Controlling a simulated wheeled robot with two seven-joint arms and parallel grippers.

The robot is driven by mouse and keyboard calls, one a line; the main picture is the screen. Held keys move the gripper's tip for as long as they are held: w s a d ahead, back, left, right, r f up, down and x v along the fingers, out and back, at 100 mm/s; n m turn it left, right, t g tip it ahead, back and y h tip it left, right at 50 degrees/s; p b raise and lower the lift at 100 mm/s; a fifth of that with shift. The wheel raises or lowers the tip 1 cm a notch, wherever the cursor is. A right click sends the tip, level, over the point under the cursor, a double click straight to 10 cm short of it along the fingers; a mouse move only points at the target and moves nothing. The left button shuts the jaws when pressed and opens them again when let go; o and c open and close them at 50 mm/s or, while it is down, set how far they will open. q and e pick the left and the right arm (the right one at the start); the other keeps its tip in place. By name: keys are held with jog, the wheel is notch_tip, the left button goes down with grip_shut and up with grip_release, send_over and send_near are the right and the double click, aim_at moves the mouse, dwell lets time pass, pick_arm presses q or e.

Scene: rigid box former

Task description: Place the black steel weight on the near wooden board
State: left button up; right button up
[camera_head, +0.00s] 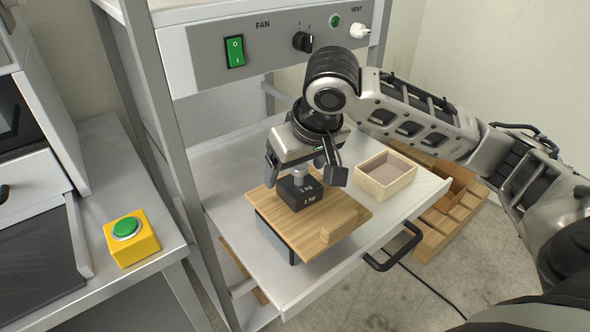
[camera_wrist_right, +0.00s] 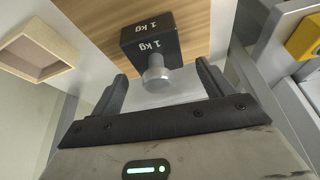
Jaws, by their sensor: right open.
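The black steel weight (camera_head: 299,195) is a dark block marked 1 kg with a silver knob on top. It sits upright on the wooden board (camera_head: 279,217), towards its far part. In the right wrist view the weight (camera_wrist_right: 150,42) shows with its knob pointing towards the gripper. My right gripper (camera_head: 304,178) is above the weight, open, with its fingers on either side of the knob. In the wrist view the open gripper (camera_wrist_right: 163,84) has visible gaps between the knob and both fingers. My left gripper is not in view.
The board rests on a blue-grey block on the pulled-out metal shelf (camera_head: 225,172). An open wooden box (camera_head: 386,176) stands to its right. A black handle (camera_head: 394,249) is at the shelf's front. A yellow box with a green button (camera_head: 131,239) stands on the left bench.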

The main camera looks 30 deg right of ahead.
jog(key=p+v, duration=0.1)
jog(key=v, duration=0.9)
jog(key=shift+p, duration=0.4)
jog(key=shift+s+f, duration=0.1)
jog(key=shift+s, duration=0.05)
